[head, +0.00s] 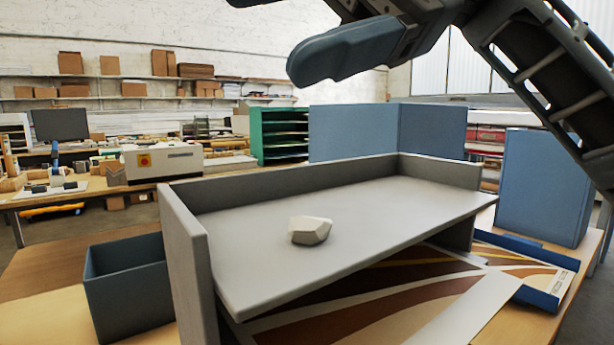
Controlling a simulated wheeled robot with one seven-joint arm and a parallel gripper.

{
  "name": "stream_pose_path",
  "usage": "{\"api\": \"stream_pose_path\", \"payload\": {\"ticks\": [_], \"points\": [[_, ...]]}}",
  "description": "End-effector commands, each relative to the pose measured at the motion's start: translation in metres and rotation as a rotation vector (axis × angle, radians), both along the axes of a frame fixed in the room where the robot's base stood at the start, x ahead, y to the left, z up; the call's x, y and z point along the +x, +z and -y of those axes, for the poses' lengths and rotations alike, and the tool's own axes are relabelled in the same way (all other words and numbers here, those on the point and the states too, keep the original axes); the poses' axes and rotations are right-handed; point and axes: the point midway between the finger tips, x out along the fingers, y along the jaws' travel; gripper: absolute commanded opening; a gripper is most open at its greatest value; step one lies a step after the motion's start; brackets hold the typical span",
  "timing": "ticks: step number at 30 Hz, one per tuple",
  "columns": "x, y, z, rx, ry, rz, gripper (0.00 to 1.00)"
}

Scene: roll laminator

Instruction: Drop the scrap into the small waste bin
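The scrap (310,230) is a small pale, faceted lump, lying on the flat top of a grey raised shelf (400,205). The small waste bin (128,290) is a dark blue-grey, open-topped box on the wooden table at the lower left, left of the shelf's end wall. Its inside is mostly hidden. My gripper (318,64) is at the top of the view, well above the shelf and apart from the scrap. Its blue-grey fingers are seen side-on and overlap, so their gap is hidden.
The shelf has a tall left wall (186,260) between scrap and bin, and a low back wall (290,183). A printed sheet (375,315) lies beneath it. Blue panels (350,132) stand behind, and a blue box (543,190) stands at right. The shelf top around the scrap is clear.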

Motion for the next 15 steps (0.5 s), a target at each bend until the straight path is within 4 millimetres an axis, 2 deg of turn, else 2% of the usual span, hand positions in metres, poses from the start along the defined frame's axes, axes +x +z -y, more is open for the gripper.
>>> {"api": "stream_pose_path", "payload": {"ticks": [4, 9, 15], "points": [[0.0, -0.023, -0.015, -0.22, 0.134, 0.366, 0.69], [0.013, -0.047, -0.009, -0.486, 0.387, 0.744, 0.69], [0.028, -0.05, 0.008, -0.697, 0.628, 0.961, 0.69]]}}
